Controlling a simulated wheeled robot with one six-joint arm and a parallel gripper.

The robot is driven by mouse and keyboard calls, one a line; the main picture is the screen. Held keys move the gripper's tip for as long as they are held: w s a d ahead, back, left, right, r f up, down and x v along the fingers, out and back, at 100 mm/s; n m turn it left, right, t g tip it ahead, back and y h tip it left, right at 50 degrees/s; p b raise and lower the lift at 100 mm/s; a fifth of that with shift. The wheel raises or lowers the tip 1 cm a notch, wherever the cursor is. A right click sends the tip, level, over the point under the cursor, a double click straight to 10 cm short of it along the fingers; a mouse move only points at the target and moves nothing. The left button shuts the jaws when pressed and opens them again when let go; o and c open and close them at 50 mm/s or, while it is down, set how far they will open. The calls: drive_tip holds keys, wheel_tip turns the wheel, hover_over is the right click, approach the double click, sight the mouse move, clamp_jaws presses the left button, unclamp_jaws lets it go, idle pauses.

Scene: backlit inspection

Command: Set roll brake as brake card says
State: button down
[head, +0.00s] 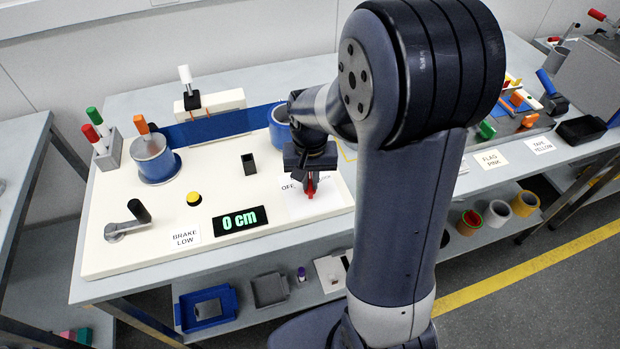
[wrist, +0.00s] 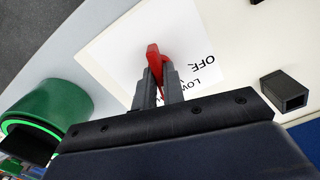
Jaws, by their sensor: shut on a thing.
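The brake card (head: 184,237) lies on the cream panel at the front left and reads "BRAKE LOW". A red lever (head: 311,187) stands on a white dial plate (head: 325,204) at the panel's right part. Lettering "OFF" shows on the plate, partly hidden by my gripper. In the wrist view the red lever (wrist: 153,55) rises between my fingertips, and the plate (wrist: 110,48) shows "OFF" and "LOW"; other lettering is hidden. My gripper (head: 308,176) is shut on the red lever. I cannot tell exactly which mark the lever points at.
A display (head: 240,219) reads "0 cm", beside a yellow button (head: 193,197) and a crank (head: 128,222). A dark square holder (head: 248,163) stands left of my gripper. A blue roll (head: 155,160) and blue band (head: 215,126) lie behind. A green roll (wrist: 50,110) shows in the wrist view.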

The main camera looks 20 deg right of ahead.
sight(310, 181)
drive_tip(key=n, duration=0.6)
drive_tip(key=shift+n, duration=0.3)
idle(0.5)
drive_tip(key=c, duration=1.5)
unclamp_jaws()
wheel_tip(310, 181, up, 11)
drive_tip(key=shift+f, duration=0.2)
wheel_tip(310, 181, down, 11)
drive_tip(key=shift+r, duration=0.1)
